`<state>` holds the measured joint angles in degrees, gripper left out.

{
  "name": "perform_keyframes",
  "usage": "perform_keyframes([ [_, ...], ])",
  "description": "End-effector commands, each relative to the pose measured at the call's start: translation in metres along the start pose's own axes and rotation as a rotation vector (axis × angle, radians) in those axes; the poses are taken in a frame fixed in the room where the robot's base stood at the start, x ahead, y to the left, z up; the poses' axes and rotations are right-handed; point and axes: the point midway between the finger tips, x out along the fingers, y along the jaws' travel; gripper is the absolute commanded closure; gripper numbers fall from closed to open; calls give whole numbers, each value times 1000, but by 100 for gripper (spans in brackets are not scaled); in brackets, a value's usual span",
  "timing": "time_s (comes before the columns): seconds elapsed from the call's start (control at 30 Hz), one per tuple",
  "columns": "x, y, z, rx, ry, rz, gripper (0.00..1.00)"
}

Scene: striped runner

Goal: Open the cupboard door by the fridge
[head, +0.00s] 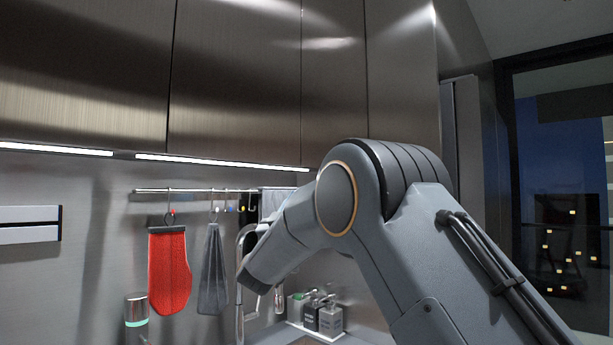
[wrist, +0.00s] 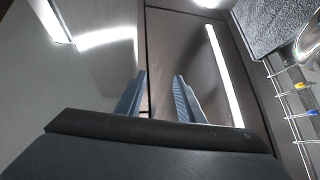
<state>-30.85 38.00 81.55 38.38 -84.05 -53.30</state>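Brushed-metal upper cupboard doors run across the head view, with a wide door (head: 235,80), a narrower door (head: 334,90) and another panel (head: 402,75) to their right. I cannot make out a fridge for certain. My gripper (wrist: 161,88) is open in the wrist view, with two blue-grey fingers apart and nothing clearly held. It is hidden behind my arm in the head view. The fingers lie over the seam between a pale reflective door face (wrist: 90,65) on the left and a brown underside panel (wrist: 180,50). I cannot tell whether they touch it.
A lit strip (head: 215,161) runs under the cupboards. Below it hangs a rail (head: 200,190) with a red oven mitt (head: 169,270) and a grey cloth (head: 213,270). Dispensers (head: 325,315) stand near the tap. A dark window (head: 560,180) is at right.

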Motion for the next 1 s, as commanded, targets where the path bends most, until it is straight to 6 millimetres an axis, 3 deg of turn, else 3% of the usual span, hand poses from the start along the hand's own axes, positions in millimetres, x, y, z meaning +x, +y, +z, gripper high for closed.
perform_keyframes([
  [0.1, -11, 1, -26, -14, 59, 131, 66],
  [0.27, -17, 7, -40, -26, 86, 216, 66],
  [0.7, 40, 22, -48, -29, 90, 223, 66],
  [1.0, 56, 25, -48, -28, 89, 221, 66],
])
